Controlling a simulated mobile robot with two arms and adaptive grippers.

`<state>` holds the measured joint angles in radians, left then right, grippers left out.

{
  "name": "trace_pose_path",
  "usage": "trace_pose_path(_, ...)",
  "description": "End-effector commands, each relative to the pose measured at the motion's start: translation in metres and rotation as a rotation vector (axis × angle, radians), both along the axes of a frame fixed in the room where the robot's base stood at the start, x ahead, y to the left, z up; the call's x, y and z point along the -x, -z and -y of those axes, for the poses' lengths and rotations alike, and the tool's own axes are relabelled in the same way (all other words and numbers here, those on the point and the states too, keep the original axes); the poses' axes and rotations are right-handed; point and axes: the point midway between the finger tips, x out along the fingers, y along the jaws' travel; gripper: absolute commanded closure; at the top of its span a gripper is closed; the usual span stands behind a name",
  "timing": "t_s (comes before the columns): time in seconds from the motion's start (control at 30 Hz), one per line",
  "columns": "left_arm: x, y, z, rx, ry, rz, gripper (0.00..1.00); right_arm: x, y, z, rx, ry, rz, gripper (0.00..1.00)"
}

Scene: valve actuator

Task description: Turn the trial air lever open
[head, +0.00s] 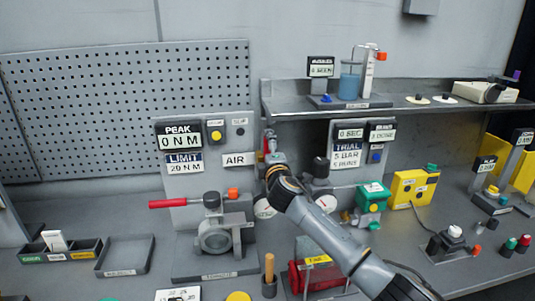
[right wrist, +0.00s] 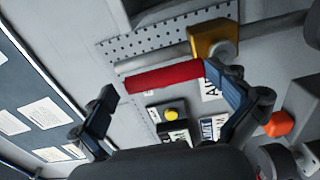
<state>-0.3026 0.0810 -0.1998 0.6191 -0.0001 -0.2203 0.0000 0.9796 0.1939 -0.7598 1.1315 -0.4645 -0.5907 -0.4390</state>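The air lever has a red handle (right wrist: 165,77) and a brass-coloured valve body (right wrist: 213,40) in the right wrist view. In the head view, a small red part (head: 268,143) beside the AIR label (head: 239,160) shows just beyond my right gripper (head: 274,160); the gripper and wrist hide most of that spot. In the right wrist view my right gripper (right wrist: 160,82) is open, its fingers wide apart. The red handle lies across the gap ahead of the fingertips, its right end close to the right fingertip. I cannot tell if they touch. My left gripper is not in view.
A fixture (head: 214,238) with another red-handled lever (head: 175,203) stands to the left. The trial panel (head: 347,158) is behind my right arm, under a shelf (head: 400,109). Green (head: 372,196) and yellow (head: 412,188) boxes stand right of the arm.

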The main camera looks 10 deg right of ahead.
Motion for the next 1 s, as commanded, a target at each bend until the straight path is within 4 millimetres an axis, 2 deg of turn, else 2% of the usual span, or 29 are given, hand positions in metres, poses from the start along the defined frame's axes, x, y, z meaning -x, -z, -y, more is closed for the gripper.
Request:
trace_pose_path(0.23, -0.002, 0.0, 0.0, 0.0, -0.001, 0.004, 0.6, 0.002, 0.003, 0.001, 0.0, 0.002, -0.004, 0.0)
trace_pose_path(0.37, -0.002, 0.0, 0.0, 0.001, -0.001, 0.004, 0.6, 0.012, 0.004, 0.0, -0.001, -0.001, -0.004, 0.0)
trace_pose_path(0.8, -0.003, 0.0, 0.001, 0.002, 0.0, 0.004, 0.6, 0.081, 0.005, 0.001, -0.001, -0.002, -0.005, 0.0)
trace_pose_path(1.0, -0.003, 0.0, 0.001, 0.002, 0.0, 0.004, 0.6, 0.106, 0.004, 0.002, 0.0, -0.001, -0.004, 0.0)
